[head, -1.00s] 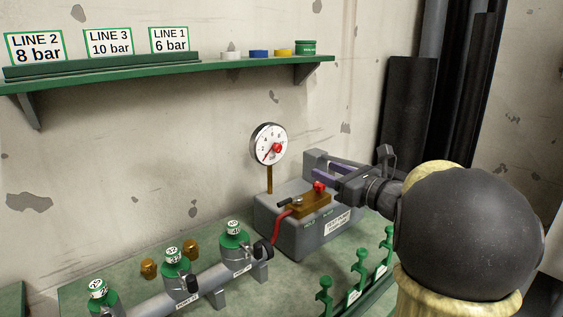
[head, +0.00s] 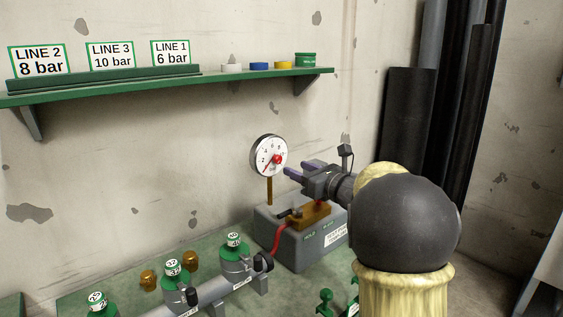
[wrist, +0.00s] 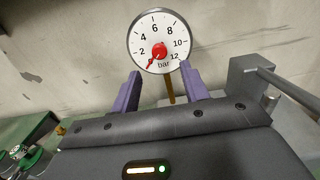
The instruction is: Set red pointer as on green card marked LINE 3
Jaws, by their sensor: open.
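The round white gauge (head: 269,155) stands on a brown stem above the grey test unit. In the wrist view the gauge (wrist: 143,42) is numbered in bar, and its red pointer (wrist: 150,64) points down-left, near the zero end below 2. A red knob (wrist: 159,50) sits at the dial's centre. The green-edged card LINE 3 (head: 110,56) on the shelf reads 10 bar. My gripper (head: 299,169) is open and empty, to the right of the gauge in the head view. In the wrist view its purple fingers (wrist: 160,75) stand apart, flanking the dial's lower part.
Cards LINE 2 (head: 39,61), 8 bar, and LINE 1 (head: 171,52), 6 bar, stand beside it on the green shelf (head: 225,77). Below are the grey test unit (head: 290,245), a red hose (head: 279,239) and a pipe with several green-topped fittings (head: 173,272).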

